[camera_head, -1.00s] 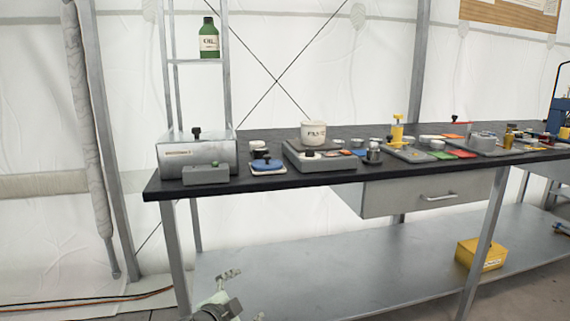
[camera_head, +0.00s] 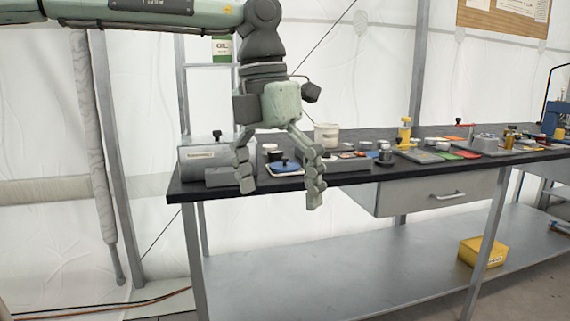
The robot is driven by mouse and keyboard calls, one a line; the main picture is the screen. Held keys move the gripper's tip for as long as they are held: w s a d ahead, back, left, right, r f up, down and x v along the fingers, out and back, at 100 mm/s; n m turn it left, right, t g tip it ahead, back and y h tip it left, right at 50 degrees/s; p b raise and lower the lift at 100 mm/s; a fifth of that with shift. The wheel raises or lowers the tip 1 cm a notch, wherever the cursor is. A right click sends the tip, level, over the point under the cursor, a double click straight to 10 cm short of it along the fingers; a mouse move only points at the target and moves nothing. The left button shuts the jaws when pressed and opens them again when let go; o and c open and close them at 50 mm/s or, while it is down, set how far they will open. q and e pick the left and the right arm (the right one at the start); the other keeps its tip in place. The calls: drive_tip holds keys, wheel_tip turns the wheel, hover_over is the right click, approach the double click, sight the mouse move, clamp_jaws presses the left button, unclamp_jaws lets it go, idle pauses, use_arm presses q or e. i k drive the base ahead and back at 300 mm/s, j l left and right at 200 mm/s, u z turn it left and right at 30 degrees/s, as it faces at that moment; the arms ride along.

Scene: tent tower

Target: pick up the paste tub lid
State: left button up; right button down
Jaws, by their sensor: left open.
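The paste tub (camera_head: 326,134) is a white pot standing on a grey unit on the black bench top. A small pale round piece (camera_head: 269,147) lies on the bench left of the tub; I cannot tell whether it is the tub's lid. My left gripper (camera_head: 281,190) hangs fingers down in front of the bench's left part, its fingers spread and nothing between them. It partly hides the grey unit and a blue-topped item (camera_head: 284,168). My right gripper is not in view.
Several small jars, coloured pads and a yellow dispenser (camera_head: 404,131) crowd the bench to the right. A drawer (camera_head: 440,193) hangs under the top. A yellow box (camera_head: 482,252) sits on the lower shelf.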

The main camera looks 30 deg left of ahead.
sight(284, 166)
drive_tip(key=i+j, duration=1.15)
drive_tip(key=i, duration=0.1)
